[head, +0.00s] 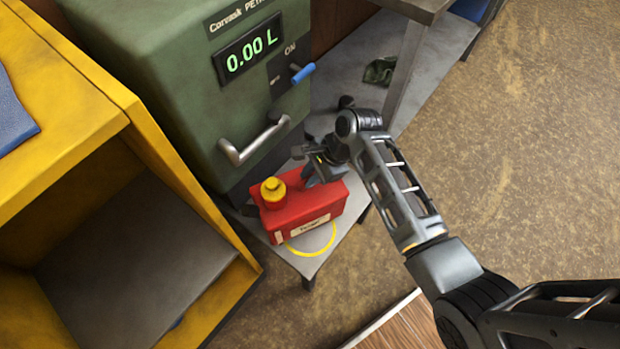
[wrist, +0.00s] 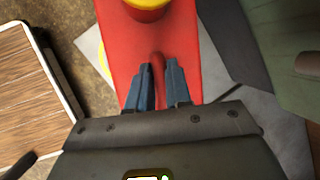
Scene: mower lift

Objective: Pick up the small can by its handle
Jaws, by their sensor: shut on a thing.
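The small can (head: 301,208) is red with a yellow cap (head: 272,190) and a pale label on its side. It stands upright on a low grey stand (head: 318,262), partly over a yellow ring marked there. My gripper (head: 318,172) reaches down to the top of the can from the right. In the wrist view, my gripper (wrist: 158,82) has its two blue-grey fingers on either side of the can's red handle (wrist: 157,70), shut on it. The part of the handle between the fingers is mostly hidden.
A green pump cabinet (head: 200,90) with a 0.00 L display, a grey bar handle (head: 255,140) and a blue lever (head: 303,73) stands right behind the can. A yellow shelf unit (head: 150,130) stands at left. Open floor (head: 530,170) lies at right.

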